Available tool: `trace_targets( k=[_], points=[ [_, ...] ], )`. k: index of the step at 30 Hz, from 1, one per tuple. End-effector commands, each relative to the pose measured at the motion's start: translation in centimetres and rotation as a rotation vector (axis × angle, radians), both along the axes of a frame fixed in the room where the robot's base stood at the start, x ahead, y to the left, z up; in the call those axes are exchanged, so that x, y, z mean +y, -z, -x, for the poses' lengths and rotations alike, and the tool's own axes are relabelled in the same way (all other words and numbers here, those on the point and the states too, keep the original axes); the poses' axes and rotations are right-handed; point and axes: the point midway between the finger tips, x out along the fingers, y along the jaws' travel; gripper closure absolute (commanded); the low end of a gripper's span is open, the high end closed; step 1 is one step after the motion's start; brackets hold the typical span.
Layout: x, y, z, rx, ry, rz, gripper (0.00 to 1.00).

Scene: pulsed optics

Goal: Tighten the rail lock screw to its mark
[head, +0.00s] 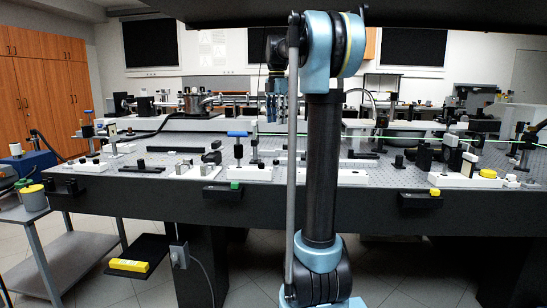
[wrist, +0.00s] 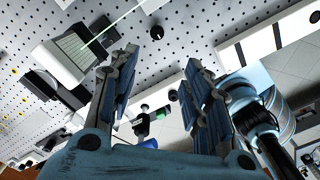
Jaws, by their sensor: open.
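My gripper (wrist: 160,66) is open in the wrist view, with nothing between its blue-and-black fingers. It hangs above the perforated optical table (head: 330,165). A post with a blue T-shaped top (head: 237,134) stands on a white base left of my arm. In the wrist view, a green piece (wrist: 160,113) and a blue knob (wrist: 149,144) show beyond and between the fingers. I cannot tell which part is the rail lock screw, and no mark is legible.
A green beam (head: 480,138) crosses the table's right side. In the wrist view it meets a white grilled block (wrist: 72,52) near the left finger. Black brackets with a green (head: 236,185) and a yellow cap (head: 434,191) sit on the front edge. A grey cart (head: 75,253) stands left.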

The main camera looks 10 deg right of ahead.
Motion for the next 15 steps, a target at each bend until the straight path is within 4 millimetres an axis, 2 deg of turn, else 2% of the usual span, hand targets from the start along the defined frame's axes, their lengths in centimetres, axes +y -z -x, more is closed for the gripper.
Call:
trace_targets(
  k=[4, 8, 15],
  points=[
    [0.0, 0.2, -0.1, 0.001, -0.006, 0.000, 0.56],
    [-0.1, 1.2, -0.1, 0.001, -0.006, 0.000, 0.56],
    [0.0, 5.2, -0.1, 0.001, -0.006, 0.000, 0.56]
  ],
)
